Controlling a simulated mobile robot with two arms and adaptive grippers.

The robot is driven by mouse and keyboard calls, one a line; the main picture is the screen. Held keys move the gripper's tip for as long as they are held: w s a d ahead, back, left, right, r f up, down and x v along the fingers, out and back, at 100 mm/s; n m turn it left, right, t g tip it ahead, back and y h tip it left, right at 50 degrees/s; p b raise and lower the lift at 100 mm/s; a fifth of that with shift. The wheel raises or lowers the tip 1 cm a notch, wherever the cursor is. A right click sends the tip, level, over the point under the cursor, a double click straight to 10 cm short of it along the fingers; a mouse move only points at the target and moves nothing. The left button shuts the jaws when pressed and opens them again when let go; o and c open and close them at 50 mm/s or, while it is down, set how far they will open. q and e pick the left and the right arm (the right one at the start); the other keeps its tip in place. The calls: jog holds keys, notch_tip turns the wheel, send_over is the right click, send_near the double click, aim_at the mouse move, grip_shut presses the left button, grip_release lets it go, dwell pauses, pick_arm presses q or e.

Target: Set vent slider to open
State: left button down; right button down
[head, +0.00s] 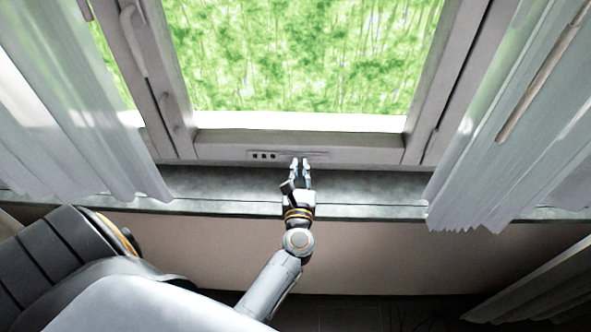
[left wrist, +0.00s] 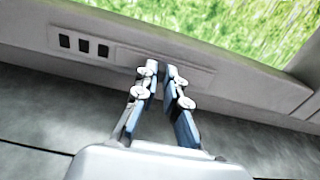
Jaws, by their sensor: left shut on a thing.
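The vent (head: 264,156) is a narrow strip set in the lower rail of the window frame. Several small dark slots (left wrist: 84,46) show uncovered at its left end. The pale vent slider (left wrist: 128,58) lies to the right of these slots. My left gripper (head: 300,163) reaches the strip from the front, right of the slots. In the left wrist view its fingertips (left wrist: 160,70) are close together at the slider, shut on a small part of it that they mostly hide. My right gripper is not in view.
A grey stone sill (head: 222,185) runs below the window frame and is clear. White curtains hang at the left (head: 75,110) and right (head: 490,140). A window handle (head: 131,38) is at the upper left.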

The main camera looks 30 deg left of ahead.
pick_arm(q)
jog(key=c, duration=1.4)
grip_release()
jog(key=shift+w+d, duration=0.15)
jog(key=shift+d, duration=0.2)
jog(key=shift+a, duration=0.2)
jog(key=v, duration=1.2)
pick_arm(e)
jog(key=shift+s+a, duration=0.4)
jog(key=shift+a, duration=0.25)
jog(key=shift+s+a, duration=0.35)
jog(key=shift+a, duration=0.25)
